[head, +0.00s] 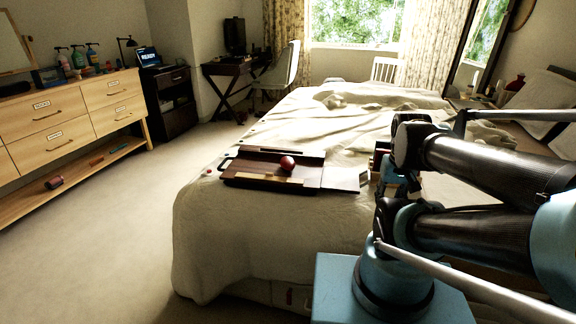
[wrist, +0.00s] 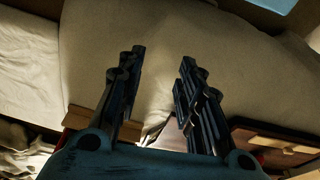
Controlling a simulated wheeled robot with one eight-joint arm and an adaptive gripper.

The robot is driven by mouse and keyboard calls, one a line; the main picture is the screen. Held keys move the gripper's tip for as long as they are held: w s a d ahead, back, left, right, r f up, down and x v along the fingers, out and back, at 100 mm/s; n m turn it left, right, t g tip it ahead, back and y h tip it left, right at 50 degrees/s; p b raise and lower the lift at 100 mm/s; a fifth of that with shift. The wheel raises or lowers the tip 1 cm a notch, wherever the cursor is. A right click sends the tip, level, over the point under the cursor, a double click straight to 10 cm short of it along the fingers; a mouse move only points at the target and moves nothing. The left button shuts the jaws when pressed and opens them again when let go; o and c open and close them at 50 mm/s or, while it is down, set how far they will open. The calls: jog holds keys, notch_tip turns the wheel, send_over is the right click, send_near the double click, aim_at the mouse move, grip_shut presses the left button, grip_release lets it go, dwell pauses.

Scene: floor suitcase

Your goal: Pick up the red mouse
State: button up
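I cannot make out a clear mouse shape. A shiny red rounded object (head: 287,163) sits on a dark brown wooden tray or case (head: 240,167) on the bed; I cannot tell whether it is the red mouse. A smaller dark red object (head: 55,182) lies on the dresser's low shelf. My gripper (wrist: 162,57) is open in the wrist view, its two dark fingers apart over pale cloth with nothing between them. In the head view my arm fills the right side, and I cannot pick out the gripper's fingers.
The bed (head: 235,225) fills the middle, with rumpled covers. A wooden dresser (head: 75,112) stands left, a desk (head: 232,70) and chair (head: 284,68) at the back. Carpet (head: 120,230) left of the bed is clear. Brown wooden parts (wrist: 270,140) show beside my gripper.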

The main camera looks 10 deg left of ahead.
jog(key=o, duration=0.4)
jog(key=shift+r, duration=0.1)
jog(key=o, duration=0.6)
jog(key=shift+a+r, duration=0.25)
jog(key=shift+r, duration=0.6)
jog(key=shift+c, duration=0.2)
jog(key=w+a+r+n+g, duration=0.1)
jog(key=w+a+r+n, duration=0.1)
jog(key=w+a+r, duration=1.05)
jog(key=n+g, duration=0.1)
send_over(288, 159)
jog(key=f, duration=1.2)
jog(key=shift+s+a, duration=0.15)
jog(key=shift+a, duration=0.15)
jog(key=shift+d+f, duration=0.2)
jog(key=shift+f, duration=2.4)
